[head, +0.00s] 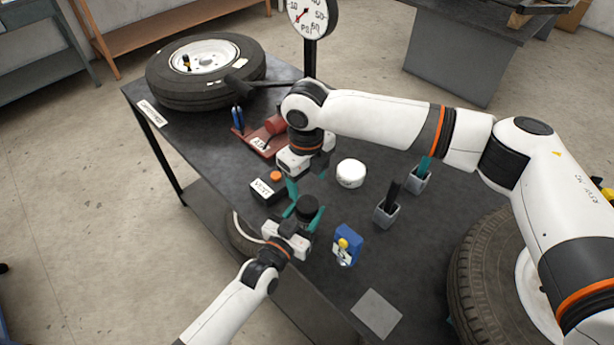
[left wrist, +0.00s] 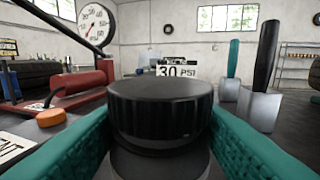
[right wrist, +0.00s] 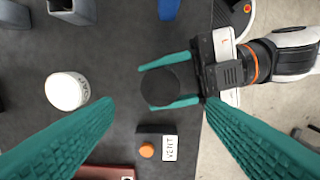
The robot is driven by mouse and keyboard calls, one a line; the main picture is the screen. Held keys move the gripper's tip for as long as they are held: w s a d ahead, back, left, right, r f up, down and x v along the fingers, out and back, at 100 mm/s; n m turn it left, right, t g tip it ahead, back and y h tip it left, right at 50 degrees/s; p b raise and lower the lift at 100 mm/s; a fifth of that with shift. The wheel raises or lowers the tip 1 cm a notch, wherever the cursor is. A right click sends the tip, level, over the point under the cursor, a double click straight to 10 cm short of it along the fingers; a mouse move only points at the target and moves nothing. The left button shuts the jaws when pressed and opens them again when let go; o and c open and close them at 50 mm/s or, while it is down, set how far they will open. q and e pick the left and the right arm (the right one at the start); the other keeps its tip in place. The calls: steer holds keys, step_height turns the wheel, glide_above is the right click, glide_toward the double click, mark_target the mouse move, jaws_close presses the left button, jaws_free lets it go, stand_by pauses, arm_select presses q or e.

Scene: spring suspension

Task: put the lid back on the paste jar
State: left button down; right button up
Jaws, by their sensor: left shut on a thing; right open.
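A dark cylinder with a ribbed black lid (left wrist: 160,105) stands between my left gripper's teal fingers; its top also shows in the head view (head: 308,205). The lid sits over a dark grey body (left wrist: 160,160), mostly hidden by the fingers. I cannot tell whether the lid is tight. My left gripper (head: 305,214) is shut on this jar, near the table's front edge. A white round tub (head: 350,173) with a small label stands behind and to its right; it also shows in the right wrist view (right wrist: 67,91). My right gripper (right wrist: 160,103) is open and empty above the black lid.
A VENT box (head: 267,191) with an orange button stands left of the jar. Grey holders (head: 386,216) with handled tools stand farther right. A tire (head: 160,95) and a red tool (head: 277,124) are behind.

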mark_target(307, 204)
steer(key=shift+f, duration=4)
steer(key=c, duration=1)
steer(key=m, duration=0.3)
steer(key=o, duration=1.1)
steer(key=shift+c, duration=0.2)
steer(key=shift+r, duration=0.1)
